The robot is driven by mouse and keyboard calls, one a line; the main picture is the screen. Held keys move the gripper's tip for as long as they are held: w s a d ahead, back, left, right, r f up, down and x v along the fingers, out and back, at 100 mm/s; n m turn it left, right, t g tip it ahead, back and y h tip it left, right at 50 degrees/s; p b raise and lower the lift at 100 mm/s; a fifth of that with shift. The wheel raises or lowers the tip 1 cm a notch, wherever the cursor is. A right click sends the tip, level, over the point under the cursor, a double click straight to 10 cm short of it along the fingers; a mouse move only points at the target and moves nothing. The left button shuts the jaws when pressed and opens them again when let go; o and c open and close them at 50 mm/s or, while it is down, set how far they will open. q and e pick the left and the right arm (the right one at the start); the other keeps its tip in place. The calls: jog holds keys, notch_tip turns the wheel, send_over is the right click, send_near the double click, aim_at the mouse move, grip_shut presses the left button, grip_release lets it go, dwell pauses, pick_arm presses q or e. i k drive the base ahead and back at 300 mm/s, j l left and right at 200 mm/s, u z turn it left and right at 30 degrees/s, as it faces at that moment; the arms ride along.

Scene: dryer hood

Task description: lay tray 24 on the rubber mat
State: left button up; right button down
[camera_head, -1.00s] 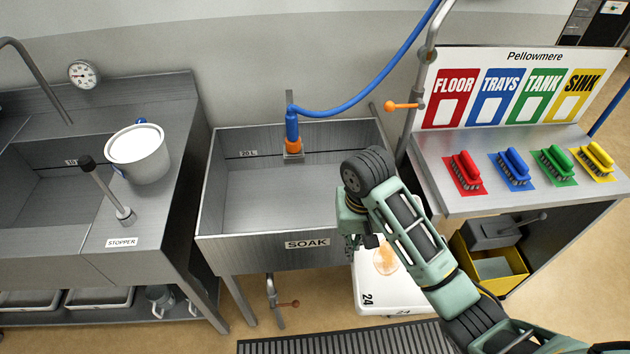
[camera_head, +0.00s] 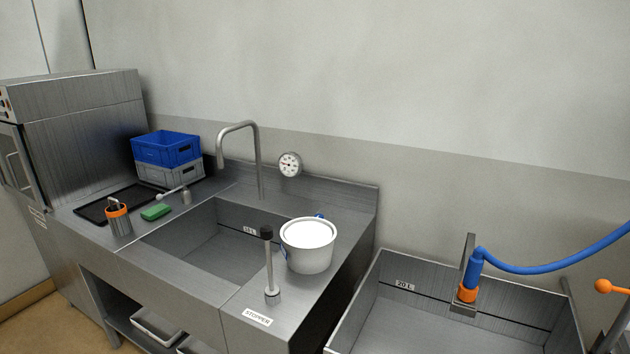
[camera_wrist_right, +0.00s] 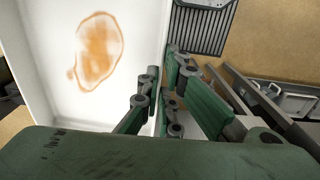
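Tray 24 (camera_wrist_right: 55,60) is white with an orange-brown stain inside. It fills the left of the right wrist view, and its near rim runs between my right gripper's fingers (camera_wrist_right: 165,88). The fingers look shut on that rim. The head view shows neither the tray nor either gripper. A thin black mat (camera_head: 92,208), which looks like the rubber mat, lies on the counter at the left of the head view, in front of the blue and grey crates.
On the counter stand a blue crate (camera_head: 166,148) on a grey crate (camera_head: 170,173), an orange-rimmed cup (camera_head: 118,220), a green sponge (camera_head: 156,212), a white bucket (camera_head: 308,246) and an upright stopper (camera_head: 269,268). A steel machine (camera_head: 80,120) stands far left. A slatted grate (camera_wrist_right: 200,28) lies on the floor.

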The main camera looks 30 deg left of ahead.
aim_at(121, 202)
jog(key=j+u, duration=0.1)
jog(key=j, duration=0.5)
jog(key=j+u, duration=0.15)
jog(key=j, duration=0.45)
jog(key=j+u, duration=0.1)
jog(key=j, duration=0.5)
jog(key=j+u, duration=0.1)
jog(key=j, duration=0.5)
jog(key=j+u, duration=0.15)
jog(key=j, duration=0.45)
jog(key=i+j+u, duration=0.1)
jog(key=j, duration=0.5)
jog(key=i+j+u, duration=0.1)
jog(key=j, duration=0.45)
jog(key=i+j+u, duration=0.15)
jog(key=j, duration=0.4)
